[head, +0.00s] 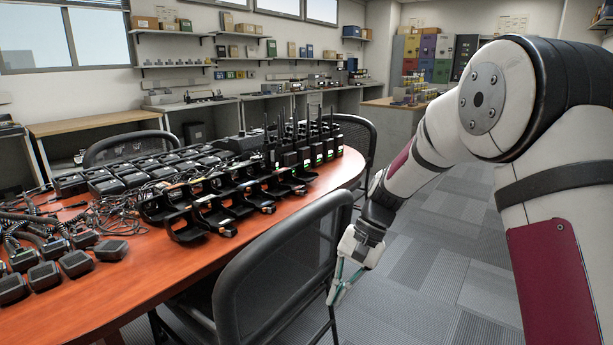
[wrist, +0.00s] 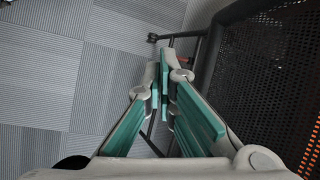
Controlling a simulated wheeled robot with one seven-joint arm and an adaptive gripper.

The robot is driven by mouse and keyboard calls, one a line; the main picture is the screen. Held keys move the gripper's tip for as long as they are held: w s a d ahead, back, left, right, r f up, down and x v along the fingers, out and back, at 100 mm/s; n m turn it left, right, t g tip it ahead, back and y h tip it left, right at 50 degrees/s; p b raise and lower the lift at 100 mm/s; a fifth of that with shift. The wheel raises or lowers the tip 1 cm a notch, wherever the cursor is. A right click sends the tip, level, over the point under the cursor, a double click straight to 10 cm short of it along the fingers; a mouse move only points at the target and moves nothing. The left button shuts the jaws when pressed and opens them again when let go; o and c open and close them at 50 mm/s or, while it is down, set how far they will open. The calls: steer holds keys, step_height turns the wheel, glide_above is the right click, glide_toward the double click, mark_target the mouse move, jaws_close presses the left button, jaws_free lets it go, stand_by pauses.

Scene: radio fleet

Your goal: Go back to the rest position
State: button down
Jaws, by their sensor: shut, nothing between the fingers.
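My gripper (head: 338,293) hangs low over the carpet, beside the back of the near black mesh chair (head: 285,265). In the wrist view my gripper (wrist: 160,85) points down at the grey floor. Its green-padded fingers are together with nothing between them. The chair's mesh back (wrist: 275,70) is close on the right in that view. I cannot tell whether the gripper touches the chair. My white arm fills the right side of the head view.
A red-brown table (head: 150,290) holds several radios (head: 320,142), empty black charging cradles (head: 185,225), cables and handheld microphones (head: 77,262). A second chair (head: 350,135) stands behind it. Open grey carpet (head: 430,250) lies right of the table. Shelves and a workbench (head: 95,123) line the walls.

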steer(key=s+d+r+n+t+h, duration=0.1)
steer(key=s+d+r, duration=0.2)
steer(key=s+r, duration=0.5)
steer(key=s+d+r+n+h, duration=0.2)
steer(key=s+d+r, duration=0.1)
steer(key=s+r, duration=0.55)
steer(key=s+d+f+n+t+h, duration=0.1)
steer(key=s+d, duration=0.2)
steer(key=s, duration=0.7)
steer(key=s+d+f+t+h, duration=0.1)
steer(key=s+d, duration=0.2)
steer(key=s, duration=0.7)
step_height(320, 180, up, 27)
steer(key=t+p, duration=0.4)
steer(key=p, duration=2.1)
steer(key=shift+d+r+p, duration=0.15)
steer(key=shift+d+p, duration=0.25)
